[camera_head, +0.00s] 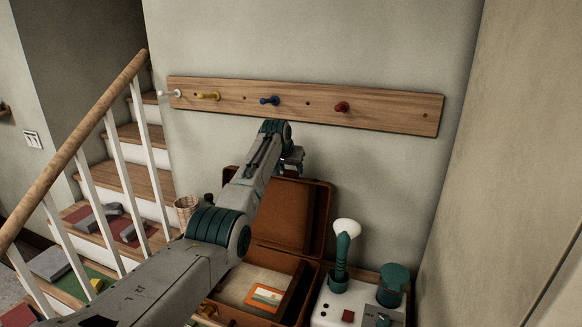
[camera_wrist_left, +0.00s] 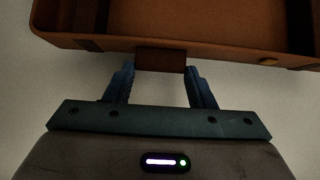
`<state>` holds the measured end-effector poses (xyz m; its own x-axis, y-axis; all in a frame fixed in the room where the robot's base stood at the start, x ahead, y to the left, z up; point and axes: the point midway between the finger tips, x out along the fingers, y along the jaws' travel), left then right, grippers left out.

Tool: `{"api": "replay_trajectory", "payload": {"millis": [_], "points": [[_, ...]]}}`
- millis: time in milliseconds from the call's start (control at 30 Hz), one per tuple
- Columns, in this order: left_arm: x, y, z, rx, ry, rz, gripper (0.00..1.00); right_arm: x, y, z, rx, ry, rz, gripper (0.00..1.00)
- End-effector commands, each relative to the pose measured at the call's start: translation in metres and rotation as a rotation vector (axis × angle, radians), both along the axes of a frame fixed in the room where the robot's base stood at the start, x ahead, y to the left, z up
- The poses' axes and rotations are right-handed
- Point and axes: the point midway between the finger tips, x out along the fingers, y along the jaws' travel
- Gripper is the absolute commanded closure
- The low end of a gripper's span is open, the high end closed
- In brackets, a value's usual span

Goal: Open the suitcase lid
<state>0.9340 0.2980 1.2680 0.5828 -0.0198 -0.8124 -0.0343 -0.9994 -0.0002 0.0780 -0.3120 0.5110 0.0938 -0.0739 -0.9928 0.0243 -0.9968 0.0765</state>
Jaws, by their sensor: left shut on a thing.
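The brown suitcase stands below the wall rack, its base (camera_head: 302,292) partly hidden by my left arm. Its lid (camera_head: 316,213) stands raised, roughly upright, at the back of the base, with its inside showing. My left gripper (camera_head: 293,158) is at the lid's top edge. In the left wrist view, the lid (camera_wrist_left: 215,42) spans the top, and my left gripper (camera_wrist_left: 160,72) has its two blue fingers on either side of a brown tab (camera_wrist_left: 161,59) on the lid's edge. My right gripper is not in view.
A wooden peg rack (camera_head: 390,112) is on the wall just above the lid. A white box (camera_head: 335,308) with a green stalk and a green cup (camera_head: 392,284) stands right of the suitcase. A staircase with a wooden handrail (camera_head: 75,145) is left. An orange-framed card (camera_head: 264,297) lies inside the base.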

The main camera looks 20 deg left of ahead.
Motion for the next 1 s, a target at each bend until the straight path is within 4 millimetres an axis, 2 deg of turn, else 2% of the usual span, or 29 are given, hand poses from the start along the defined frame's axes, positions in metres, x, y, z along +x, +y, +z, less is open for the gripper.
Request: {"api": "replay_trajectory", "payload": {"millis": [33, 67, 167, 467, 667, 833, 1000], "points": [[0.000, 0.001, 0.000, 0.001, 0.002, 0.001, 0.91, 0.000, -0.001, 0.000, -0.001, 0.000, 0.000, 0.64], [0.000, 0.001, 0.000, 0.001, 0.002, 0.001, 0.48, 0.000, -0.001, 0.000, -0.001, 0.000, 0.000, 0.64], [0.000, 0.001, 0.000, 0.001, 0.002, 0.001, 0.29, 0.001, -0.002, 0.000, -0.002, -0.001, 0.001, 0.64], [0.000, 0.000, 0.000, 0.000, 0.001, 0.000, 0.28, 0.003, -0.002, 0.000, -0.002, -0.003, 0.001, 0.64], [-0.005, 0.001, 0.007, 0.001, -0.002, 0.001, 0.28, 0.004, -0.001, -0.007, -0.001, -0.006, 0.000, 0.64], [-0.018, 0.002, 0.022, 0.001, -0.004, 0.000, 0.28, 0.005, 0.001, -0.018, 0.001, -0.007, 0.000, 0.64], [-0.036, 0.003, 0.046, 0.001, -0.006, 0.001, 0.28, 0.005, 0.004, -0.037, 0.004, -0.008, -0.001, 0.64]]}}
